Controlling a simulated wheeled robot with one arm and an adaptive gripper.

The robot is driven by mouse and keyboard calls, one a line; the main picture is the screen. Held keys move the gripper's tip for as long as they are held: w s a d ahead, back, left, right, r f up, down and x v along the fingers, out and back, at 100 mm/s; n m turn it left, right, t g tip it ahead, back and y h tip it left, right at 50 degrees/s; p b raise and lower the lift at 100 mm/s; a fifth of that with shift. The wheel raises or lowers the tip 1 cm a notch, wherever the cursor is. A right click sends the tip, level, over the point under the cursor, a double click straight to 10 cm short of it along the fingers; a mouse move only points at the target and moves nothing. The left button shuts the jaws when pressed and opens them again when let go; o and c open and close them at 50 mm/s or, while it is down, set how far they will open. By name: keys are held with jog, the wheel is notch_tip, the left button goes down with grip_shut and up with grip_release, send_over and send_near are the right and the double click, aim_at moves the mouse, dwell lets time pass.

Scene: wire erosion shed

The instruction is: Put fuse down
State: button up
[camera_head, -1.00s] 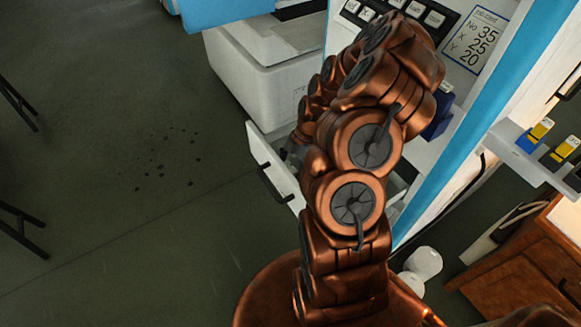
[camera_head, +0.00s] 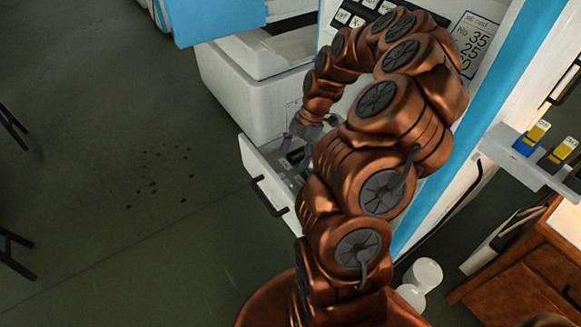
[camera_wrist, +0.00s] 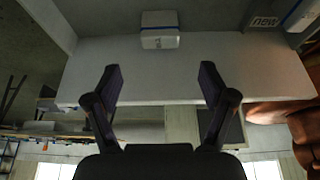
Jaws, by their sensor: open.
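A small pale block with a blue band, apparently the fuse (camera_wrist: 159,40), shows at the top middle of the wrist view, against a pale panel of the drawer. My gripper (camera_wrist: 160,85) is open, its two dark fingers wide apart with nothing between them. The block lies beyond the fingertips and looks clear of both. In the head view my gripper (camera_head: 290,145) is over the open white drawer (camera_head: 262,165), partly hidden by my arm. Small dark items show inside the drawer, too small to tell apart.
A label reading "new" (camera_wrist: 264,21) is at the wrist view's upper right. The drawer's black handle (camera_head: 268,197) points out over open floor. A white machine housing (camera_head: 250,95) stands behind the drawer. A shelf with yellow-topped blocks (camera_head: 535,135) is at the right.

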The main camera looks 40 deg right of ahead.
jog(key=s+a+r+m+g+h, duration=0.1)
jog(key=s+a+r+m, duration=0.2)
jog(key=a+r, duration=0.45)
jog(key=s+a+r+m+h, duration=0.1)
jog(key=s+a+r+m, duration=0.15)
jog(key=a+r, duration=0.5)
jog(key=s+a+m+g+h, duration=0.1)
jog(key=s+a+m+h, duration=0.1)
jog(key=s+a+m, duration=0.4)
jog(key=shift+s+a+f+m+h, duration=0.3)
jog(key=shift+s+m, duration=2.45)
jog(key=shift+s, duration=2.85)
jog(key=shift+d+f, duration=0.1)
